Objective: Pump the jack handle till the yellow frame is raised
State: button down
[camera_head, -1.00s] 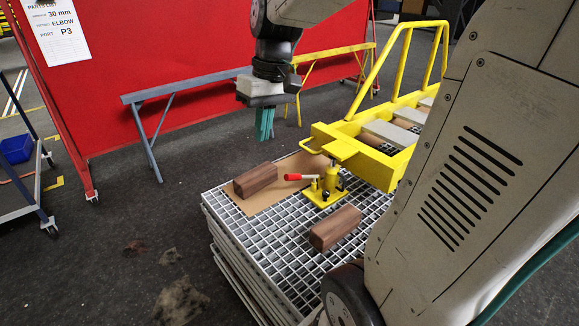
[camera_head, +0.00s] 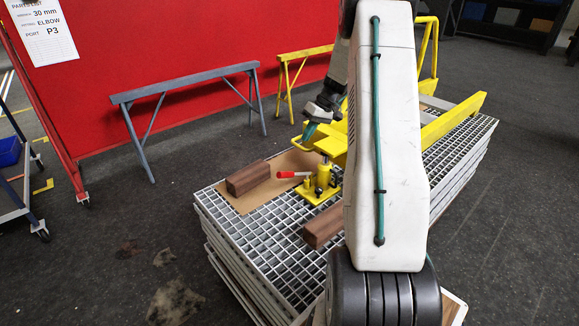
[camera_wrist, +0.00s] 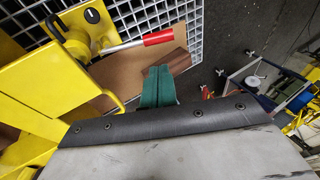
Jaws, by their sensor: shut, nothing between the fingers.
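The yellow jack (camera_head: 321,182) stands on a brown board on the grating stack, under the near end of the yellow frame (camera_head: 452,118). Its handle, a short rod with a red grip (camera_head: 287,174), points left in the head view. In the wrist view the red grip (camera_wrist: 158,37) and the jack body (camera_wrist: 92,18) lie at the upper left. My gripper (camera_head: 309,132) is above and behind the jack, near the frame's end. Its green fingers (camera_wrist: 157,86) are shut and empty, apart from the red grip. My arm hides much of the frame.
Two brown wooden blocks lie on the grating, one left of the jack (camera_head: 248,178) and one in front of it (camera_head: 323,227). Grey (camera_head: 185,88) and yellow (camera_head: 285,70) trestles stand behind, before a red panel (camera_head: 200,40). The grating's front left is bare.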

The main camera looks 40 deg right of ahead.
aim_at(286, 172)
jog(key=x, duration=1.4)
jog(key=shift+a, duration=0.1)
jog(key=shift+a, duration=0.1)
